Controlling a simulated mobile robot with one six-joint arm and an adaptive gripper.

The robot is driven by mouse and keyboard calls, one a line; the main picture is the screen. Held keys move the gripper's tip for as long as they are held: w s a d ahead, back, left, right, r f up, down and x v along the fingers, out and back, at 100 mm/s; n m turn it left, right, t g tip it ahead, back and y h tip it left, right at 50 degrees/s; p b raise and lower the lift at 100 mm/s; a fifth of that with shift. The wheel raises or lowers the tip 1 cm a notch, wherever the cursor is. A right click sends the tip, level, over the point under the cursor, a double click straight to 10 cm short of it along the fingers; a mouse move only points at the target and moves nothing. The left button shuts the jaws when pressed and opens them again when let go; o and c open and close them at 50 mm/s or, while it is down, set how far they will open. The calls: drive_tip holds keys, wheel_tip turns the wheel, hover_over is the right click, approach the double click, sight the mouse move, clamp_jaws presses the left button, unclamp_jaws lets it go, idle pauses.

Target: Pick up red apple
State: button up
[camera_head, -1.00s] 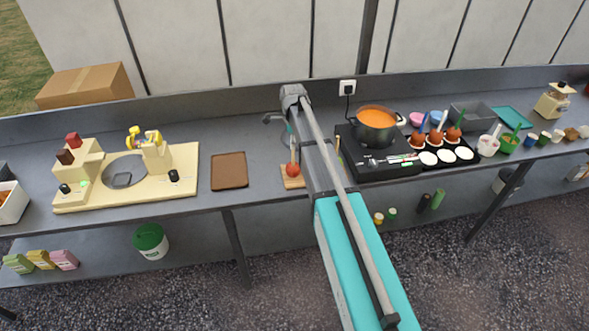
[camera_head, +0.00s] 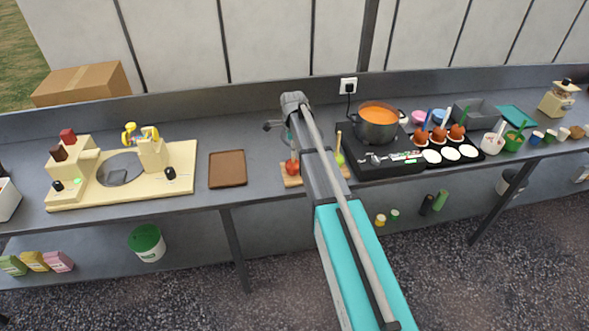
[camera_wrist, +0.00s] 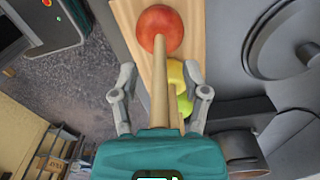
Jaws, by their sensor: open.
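The red apple (camera_wrist: 160,28) lies on a wooden board (camera_wrist: 123,15) at the top of the wrist view, with a pale wooden stick (camera_wrist: 160,85) pointing from it toward my gripper. My gripper (camera_wrist: 160,68) is open; its two fingers stand on either side of the stick, apart from it, and short of the apple. A yellow apple (camera_wrist: 175,72) and a green apple (camera_wrist: 184,104) show beside the stick, partly hidden. In the head view the red apple (camera_head: 292,168) sits on the board (camera_head: 291,182), just left of my arm, which hides much of the board.
A hob with a pot of orange liquid (camera_head: 377,123) and dipped apples stands right of the board. A brown tray (camera_head: 227,169) lies to the left, then a cream machine (camera_head: 150,190). The counter between tray and board is clear.

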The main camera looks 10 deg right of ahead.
drive_tip(key=shift+f, duration=0.1)
idle(0.6)
clamp_jaws()
